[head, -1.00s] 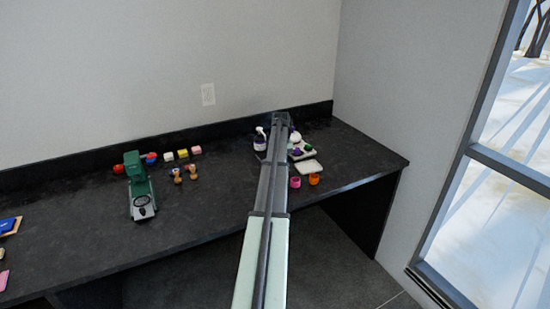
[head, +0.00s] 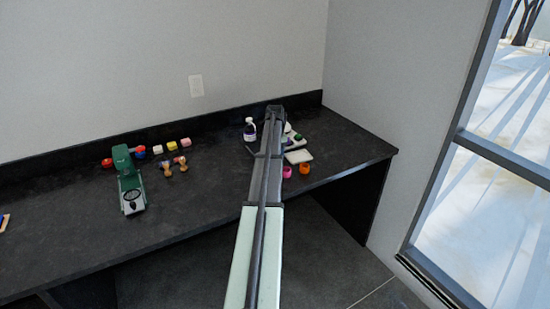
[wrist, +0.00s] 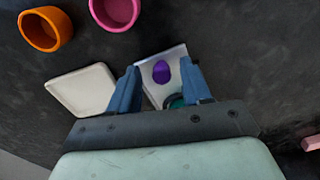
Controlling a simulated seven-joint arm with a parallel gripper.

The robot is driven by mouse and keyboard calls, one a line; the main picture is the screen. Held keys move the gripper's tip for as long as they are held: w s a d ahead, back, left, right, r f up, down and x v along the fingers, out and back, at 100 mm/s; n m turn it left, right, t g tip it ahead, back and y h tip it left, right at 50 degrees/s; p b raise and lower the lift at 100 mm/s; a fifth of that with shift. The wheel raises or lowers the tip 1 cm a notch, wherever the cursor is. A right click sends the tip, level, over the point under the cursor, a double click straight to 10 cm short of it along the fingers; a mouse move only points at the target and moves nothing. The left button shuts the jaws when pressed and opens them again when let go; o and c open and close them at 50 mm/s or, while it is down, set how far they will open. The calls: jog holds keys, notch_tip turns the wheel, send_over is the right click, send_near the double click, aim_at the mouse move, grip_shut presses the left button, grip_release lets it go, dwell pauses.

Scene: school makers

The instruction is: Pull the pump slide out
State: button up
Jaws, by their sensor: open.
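In the wrist view, my open gripper (wrist: 159,66) has its two blue fingers on either side of a pale tray-like piece (wrist: 175,52). The piece carries a purple oval (wrist: 161,72) and a dark green round part (wrist: 177,101) that is partly hidden by the gripper body. Nothing shows held, and I cannot tell whether the fingers touch the piece. In the head view my arm hides the gripper and part of this pale piece. A dark bottle with a white top (head: 249,130) stands left of the arm. I cannot tell which part is the pump slide.
A white square dish (wrist: 83,90), an orange cup (wrist: 46,29) and a pink cup (wrist: 116,10) lie close by. A green press (head: 128,180), coloured blocks (head: 171,146) and stamps (head: 181,163) stand farther left. The dark counter (head: 215,185) is clear between.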

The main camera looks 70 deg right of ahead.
notch_tip(320, 180, up, 14)
dwell(0.6)
jog(key=shift+f, duration=0.15)
dwell(0.3)
